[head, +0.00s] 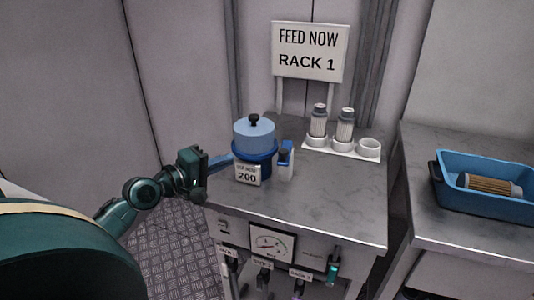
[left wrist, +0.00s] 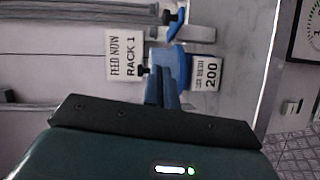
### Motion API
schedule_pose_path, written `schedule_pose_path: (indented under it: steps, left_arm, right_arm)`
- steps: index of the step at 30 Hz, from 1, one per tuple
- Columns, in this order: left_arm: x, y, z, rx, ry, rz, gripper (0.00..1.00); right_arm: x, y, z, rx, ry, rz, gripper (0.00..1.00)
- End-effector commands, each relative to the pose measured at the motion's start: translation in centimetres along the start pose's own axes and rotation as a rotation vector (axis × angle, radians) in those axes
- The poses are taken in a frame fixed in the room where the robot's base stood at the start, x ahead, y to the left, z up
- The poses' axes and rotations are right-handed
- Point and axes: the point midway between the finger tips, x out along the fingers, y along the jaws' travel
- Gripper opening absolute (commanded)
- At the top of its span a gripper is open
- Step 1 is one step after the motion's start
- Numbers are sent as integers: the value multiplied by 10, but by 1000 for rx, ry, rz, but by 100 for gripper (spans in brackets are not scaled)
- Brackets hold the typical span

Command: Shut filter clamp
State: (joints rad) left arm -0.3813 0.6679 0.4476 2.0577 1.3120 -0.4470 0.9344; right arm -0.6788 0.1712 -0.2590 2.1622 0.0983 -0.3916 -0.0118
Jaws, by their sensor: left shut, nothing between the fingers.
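The filter housing (head: 254,138) stands on the grey counter, with a pale blue lid, black knob and dark blue band. A label reading 200 (head: 247,175) is on its front. A blue and white upright part with a dark piece, apparently the clamp (head: 287,158), is at the housing's right side; its exact position is hard to tell. It also shows at the top of the left wrist view (left wrist: 175,20). My left gripper (head: 229,158) is shut and empty, its blue fingers pointing at the housing's left side; contact is unclear. The housing (left wrist: 172,55) is partly hidden behind the fingers in the left wrist view. My right gripper is out of view.
A white rack (head: 340,148) with two filter cartridges and an empty cup stands behind right. A RACK 1 sign (head: 310,52) is at the back. A blue tray (head: 490,200) with a cartridge sits on the right counter. The counter's front right is clear.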

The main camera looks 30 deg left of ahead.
Motion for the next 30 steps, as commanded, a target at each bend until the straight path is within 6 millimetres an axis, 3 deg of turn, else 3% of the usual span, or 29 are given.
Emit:
schedule_pose_path:
  steps: [16, 22, 30]
  left_arm:
    - [94, 2, 0, 0, 0, 2, 0]
    - [112, 2, 22, -3, 1, 0, 0]
    - [118, 0, 28, 1, 1, -2, 0]
  right_arm:
    - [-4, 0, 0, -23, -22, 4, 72]
    - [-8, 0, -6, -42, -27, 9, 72]
    - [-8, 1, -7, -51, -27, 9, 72]
